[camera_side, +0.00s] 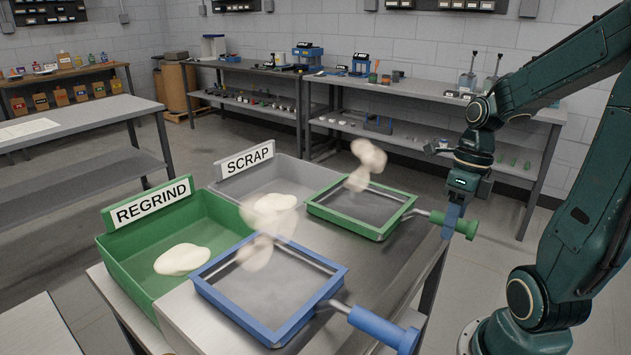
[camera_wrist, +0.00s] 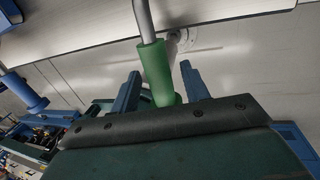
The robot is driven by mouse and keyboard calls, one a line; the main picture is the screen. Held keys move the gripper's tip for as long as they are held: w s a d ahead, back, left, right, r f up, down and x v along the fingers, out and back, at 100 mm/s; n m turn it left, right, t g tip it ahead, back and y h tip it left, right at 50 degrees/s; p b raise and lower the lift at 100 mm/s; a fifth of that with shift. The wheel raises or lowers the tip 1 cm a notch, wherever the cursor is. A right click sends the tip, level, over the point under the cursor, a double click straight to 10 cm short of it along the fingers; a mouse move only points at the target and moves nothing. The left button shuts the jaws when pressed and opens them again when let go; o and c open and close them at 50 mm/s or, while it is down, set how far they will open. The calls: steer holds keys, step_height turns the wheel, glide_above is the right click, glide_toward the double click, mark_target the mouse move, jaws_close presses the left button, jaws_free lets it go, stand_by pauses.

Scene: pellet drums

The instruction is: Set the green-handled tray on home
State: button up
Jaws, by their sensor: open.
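The green-handled tray (camera_side: 408,209) is a shallow green frame with a grey floor, at the right end of the metal table. Its grey rod leads to a green handle (camera_side: 466,228) on the right. My gripper (camera_side: 452,222) is open at this handle. In the wrist view, the fingers of my gripper (camera_wrist: 160,70) stand on either side of the green handle (camera_wrist: 155,70), with gaps showing. A blurred pale mass (camera_side: 368,160) hangs over this tray. No place marked home can be made out.
A blue-handled tray (camera_side: 335,283) is at the front, with another blurred pale mass (camera_side: 262,248) over it. A green REGRIND bin (camera_side: 125,262) and a grey SCRAP bin (camera_side: 228,186) stand behind the trays; each holds a pale mound. Bare table (camera_side: 400,268) lies between the handles.

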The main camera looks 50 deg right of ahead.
steer(key=v, duration=1.1)
steer(key=shift+r, duration=0.25)
stand_by(0.6)
steer(key=a+m+t, duration=0.1)
steer(key=a+m, duration=0.3)
steer(key=m, duration=0.8)
steer(key=a+f+m+t+h, duration=0.1)
steer(key=a+m, duration=0.4)
steer(key=m, duration=0.7)
steer(key=w+a+f+m+t+h, duration=0.1)
steer(key=a+m+t, duration=0.2)
steer(key=m, duration=0.9)
steer(key=shift+a, duration=1.2)
steer(key=shift+w+f, duration=0.1)
